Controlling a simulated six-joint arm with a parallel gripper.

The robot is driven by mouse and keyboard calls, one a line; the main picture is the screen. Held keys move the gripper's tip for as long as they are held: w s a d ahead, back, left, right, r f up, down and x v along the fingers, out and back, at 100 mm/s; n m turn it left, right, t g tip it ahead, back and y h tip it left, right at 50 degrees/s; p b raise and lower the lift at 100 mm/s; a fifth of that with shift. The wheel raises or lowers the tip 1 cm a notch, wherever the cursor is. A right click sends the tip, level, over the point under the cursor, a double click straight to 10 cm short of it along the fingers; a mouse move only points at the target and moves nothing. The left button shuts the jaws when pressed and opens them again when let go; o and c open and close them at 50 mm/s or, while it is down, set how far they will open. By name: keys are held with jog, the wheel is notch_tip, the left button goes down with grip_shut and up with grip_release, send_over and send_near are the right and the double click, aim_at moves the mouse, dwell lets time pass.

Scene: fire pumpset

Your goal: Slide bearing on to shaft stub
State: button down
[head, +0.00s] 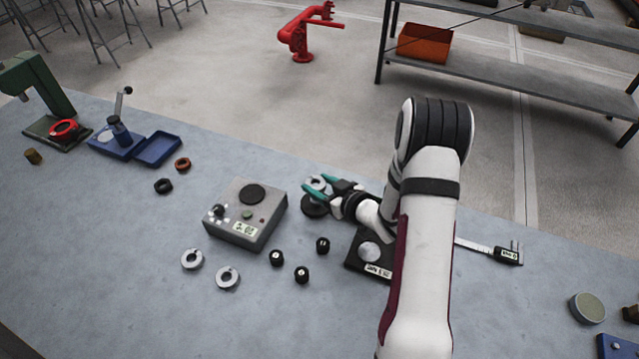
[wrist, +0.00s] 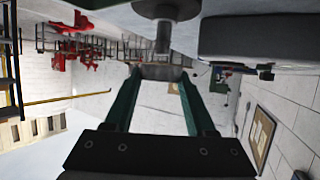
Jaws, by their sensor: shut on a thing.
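My gripper (head: 318,187), with teal fingers, is shut on a silver ring-shaped bearing (head: 317,181). The bearing is over a dark round base (head: 314,209) on the bench. In the wrist view the two fingers (wrist: 160,82) hold the grey bearing (wrist: 160,73), seen nearly edge-on. The shaft stub (wrist: 163,38) rises from its wide base, which shows at the top of that view. The stub's tip appears close to the bearing; I cannot tell whether they touch. Two more silver rings lie flat on the bench, one (head: 192,259) left of the other (head: 228,279).
A grey control box (head: 232,228) stands left of my gripper. A black block with a pale dome (head: 369,251) is to the right, partly behind my arm. Several small black cylinders (head: 302,274) stand in front. A caliper (head: 508,254) lies farther right. The front-left bench is clear.

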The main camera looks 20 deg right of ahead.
jog(key=shift+f, duration=1.25)
jog(key=shift+c, duration=0.7)
grip_release()
jog(key=shift+s, duration=0.1)
jog(key=v, duration=1.5)
jog(key=shift+s+d, duration=0.15)
jog(key=shift+s, duration=0.1)
jog(key=shift+r, duration=0.1)
